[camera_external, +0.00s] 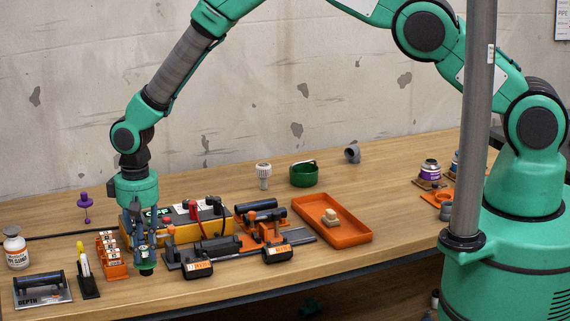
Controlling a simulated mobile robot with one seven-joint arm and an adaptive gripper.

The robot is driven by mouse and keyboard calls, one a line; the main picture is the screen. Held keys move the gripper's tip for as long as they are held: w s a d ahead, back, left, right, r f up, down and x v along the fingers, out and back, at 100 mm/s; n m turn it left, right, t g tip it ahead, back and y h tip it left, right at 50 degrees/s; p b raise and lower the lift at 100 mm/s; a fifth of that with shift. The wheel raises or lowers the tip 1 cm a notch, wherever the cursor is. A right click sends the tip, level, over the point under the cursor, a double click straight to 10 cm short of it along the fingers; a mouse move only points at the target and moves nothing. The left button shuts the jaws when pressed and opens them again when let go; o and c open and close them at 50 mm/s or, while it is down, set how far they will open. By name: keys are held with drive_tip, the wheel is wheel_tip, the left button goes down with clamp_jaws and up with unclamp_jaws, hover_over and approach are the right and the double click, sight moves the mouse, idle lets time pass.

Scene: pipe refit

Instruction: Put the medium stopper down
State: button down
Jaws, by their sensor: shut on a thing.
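My gripper (143,238) points down over the front left of the table. It is shut on a small dark piece with a green band, which I take to be the medium stopper (146,263). Only its lower end shows below the fingers; the fingers hide the rest. I cannot tell whether its underside touches the table.
An orange rack of labelled pieces (112,258) and a dark pen holder (87,280) stand left of my gripper. A yellow case (172,235) is close behind; black clamps (196,266) are at right. An orange tray (350,236) lies farther right.

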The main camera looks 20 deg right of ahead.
drive_tip(key=shift+w+a+f, duration=0.1)
drive_tip(key=shift+w+a, duration=0.5)
drive_tip(key=shift+a, duration=0.2)
drive_tip(key=shift+w+a+f, duration=0.1)
drive_tip(key=shift+w+a, duration=0.5)
drive_tip(key=shift+a, duration=0.15)
drive_tip(key=shift+f, duration=0.1)
drive_tip(key=shift+f, duration=1.65)
drive_tip(key=shift+f, duration=0.1)
drive_tip(key=c, duration=1.5)
unclamp_jaws()
drive_tip(key=shift+r, duration=6.15)
